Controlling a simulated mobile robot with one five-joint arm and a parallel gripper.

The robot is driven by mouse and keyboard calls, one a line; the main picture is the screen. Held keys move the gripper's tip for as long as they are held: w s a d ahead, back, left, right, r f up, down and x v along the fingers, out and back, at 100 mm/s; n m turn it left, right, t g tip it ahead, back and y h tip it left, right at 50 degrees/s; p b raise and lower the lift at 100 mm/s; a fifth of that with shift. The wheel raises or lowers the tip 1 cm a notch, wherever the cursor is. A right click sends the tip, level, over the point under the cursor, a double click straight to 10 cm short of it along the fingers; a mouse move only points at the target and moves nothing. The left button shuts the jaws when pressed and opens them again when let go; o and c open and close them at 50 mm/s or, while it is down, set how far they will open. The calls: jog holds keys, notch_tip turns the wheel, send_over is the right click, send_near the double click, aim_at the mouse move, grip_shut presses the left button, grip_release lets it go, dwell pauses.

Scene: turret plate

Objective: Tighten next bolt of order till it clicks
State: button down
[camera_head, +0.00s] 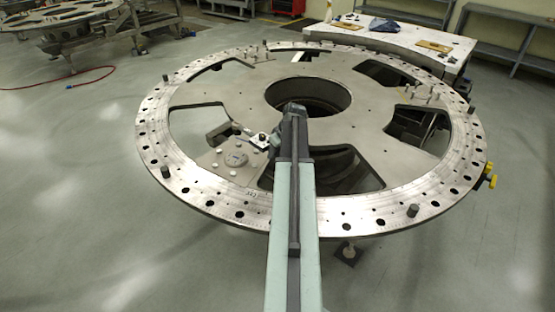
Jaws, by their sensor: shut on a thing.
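The turret plate (390,145) is a big grey metal ring with holes around its rim and a round opening in the middle. On its left part sits a small flat bracket (212,160) with a round disc (236,158) and several pale bolt heads around it, too small to tell apart. My gripper (268,139) is at the arm's far end, beside the bracket's upper right corner. It is shut on a small dark tool (248,132) with pale ends, which reaches left over the bracket's edge. My arm hides part of the jaws.
Short upright pegs, such as one at the front right (413,210), stand on the ring. A yellow clamp (490,177) sticks out at its right edge. A white table (400,38) stands behind, and a red hose (85,80) lies on the floor at left.

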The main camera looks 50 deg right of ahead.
notch_tip(320, 180, down, 6)
jog(key=b, duration=0.5)
jog(key=shift+r+b, duration=0.2)
jog(key=shift+b, duration=0.1)
jog(key=shift+f+b, duration=0.6)
jog(key=shift+b, duration=0.05)
dwell(1.9)
jog(key=shift+a, duration=0.1)
jog(key=a+m, duration=0.1)
jog(key=a, duration=0.1)
jog(key=w+a+m, duration=0.1)
jog(key=a, duration=0.1)
jog(key=shift+w+a+h, duration=0.15)
jog(key=shift+a+h, duration=0.25)
dwell(0.8)
